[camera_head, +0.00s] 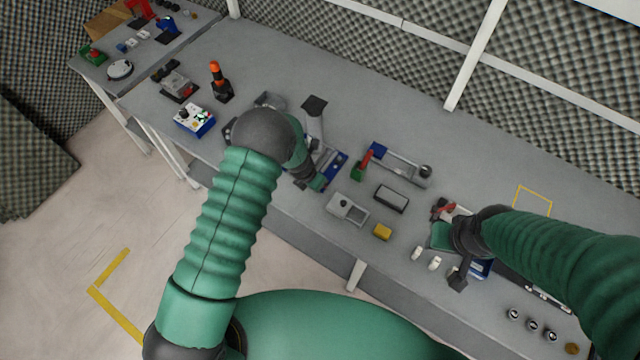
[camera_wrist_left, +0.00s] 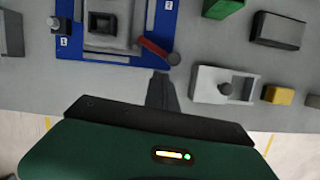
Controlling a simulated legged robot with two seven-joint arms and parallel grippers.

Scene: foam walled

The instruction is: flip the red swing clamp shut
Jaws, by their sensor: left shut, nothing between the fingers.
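The red swing clamp (camera_wrist_left: 154,49) is a short red arm at the right front corner of a blue fixture plate (camera_wrist_left: 74,48) in the left wrist view. It slants from beside the grey pocketed block (camera_wrist_left: 105,24) toward a grey round end at lower right. My left gripper (camera_wrist_left: 163,77) is shut and empty, its tips just below that end; I cannot tell whether they touch. In the head view the blue plate (camera_head: 336,165) shows partly behind my left wrist, and the clamp is not clear. My right gripper (camera_head: 457,281) is over the bench's right part, its fingers unclear.
Right of the plate are a green block (camera_wrist_left: 222,7), a dark box (camera_wrist_left: 279,29), a light grey box with a knob (camera_wrist_left: 208,88) and a yellow block (camera_wrist_left: 278,95). White pieces (camera_head: 434,263) stand near my right gripper. The bench's front edge is close.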

